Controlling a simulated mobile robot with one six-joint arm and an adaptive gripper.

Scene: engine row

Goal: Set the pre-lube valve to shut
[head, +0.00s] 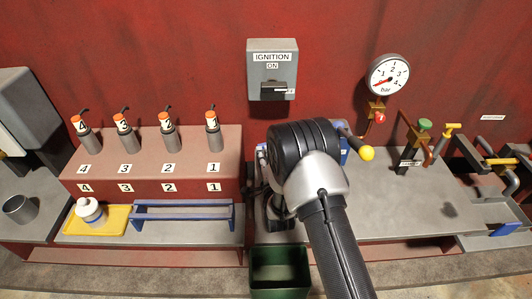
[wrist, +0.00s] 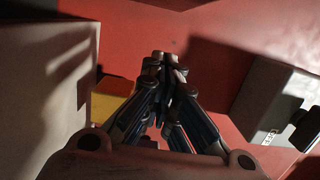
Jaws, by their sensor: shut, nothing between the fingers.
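No label that I can read marks the pre-lube valve. Candidates in the head view are a lever with a yellow ball end (head: 366,153), partly hidden behind my arm, a green-knobbed fitting (head: 424,125) and a yellow-handled valve (head: 449,130), all at the wall right of my arm. I cannot tell which is the pre-lube valve or its setting. My gripper (wrist: 166,58) is shut and empty in the wrist view, its fingertips together before the red wall. In the head view my arm mostly hides it. I see no contact with a valve.
A pressure gauge (head: 388,75) hangs above a red knob (head: 379,117). Several orange-topped injectors stand on the red block (head: 140,145) at left. A yellow tray (head: 112,226) and a green bin (head: 280,270) stand lower.

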